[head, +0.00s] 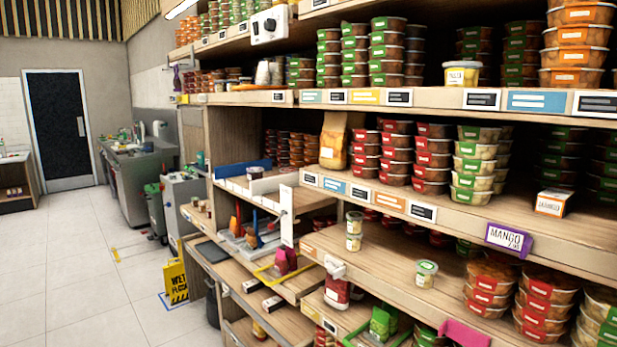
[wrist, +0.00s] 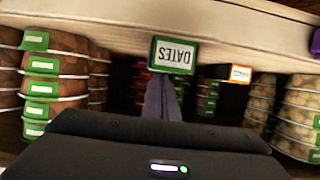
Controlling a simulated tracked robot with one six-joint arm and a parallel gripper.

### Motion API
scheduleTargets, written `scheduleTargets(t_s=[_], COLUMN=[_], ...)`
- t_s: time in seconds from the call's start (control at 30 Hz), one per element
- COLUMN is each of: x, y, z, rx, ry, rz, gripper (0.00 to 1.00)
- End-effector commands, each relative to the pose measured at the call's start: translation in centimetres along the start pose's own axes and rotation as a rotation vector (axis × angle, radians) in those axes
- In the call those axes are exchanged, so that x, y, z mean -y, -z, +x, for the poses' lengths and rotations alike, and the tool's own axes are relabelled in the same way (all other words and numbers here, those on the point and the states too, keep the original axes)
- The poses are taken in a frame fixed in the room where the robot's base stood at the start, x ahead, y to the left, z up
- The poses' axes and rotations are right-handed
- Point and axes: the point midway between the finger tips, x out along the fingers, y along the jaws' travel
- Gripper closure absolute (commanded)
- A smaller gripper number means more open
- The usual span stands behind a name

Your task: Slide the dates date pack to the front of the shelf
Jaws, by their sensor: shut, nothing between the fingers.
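The dates pack (wrist: 173,55) is a small green box with a white label reading DATES, upside down in the wrist view. It sits against the wooden shelf surface, which shows along the top of that view. My gripper (wrist: 164,84) is shut and empty, its narrow fingers together and pointing at the pack. The fingertips overlap the pack's lower picture edge; I cannot tell whether they touch it. I cannot make out the dates pack or my gripper in the head view.
An orange-and-white box (wrist: 238,73) stands right of the pack in the wrist view; a similar box (head: 551,204) shows in the head view. Stacked tubs (wrist: 55,85) with green labels stand at left, more tubs (wrist: 300,110) at right. A purple mango tag (head: 508,237) hangs on the shelf edge.

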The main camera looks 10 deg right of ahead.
Motion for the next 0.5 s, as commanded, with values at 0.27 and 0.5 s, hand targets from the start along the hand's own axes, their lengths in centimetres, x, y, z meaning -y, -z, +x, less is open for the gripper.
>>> scheduleTargets(t_s=[0.27,0.5], x=[-0.1,-0.1], y=[0.2,0.5], z=[-0.3,-0.4], rx=[0.026,0.021], ry=[-0.001,-0.001], rz=[0.002,0.002], gripper=[1.0,1.0])
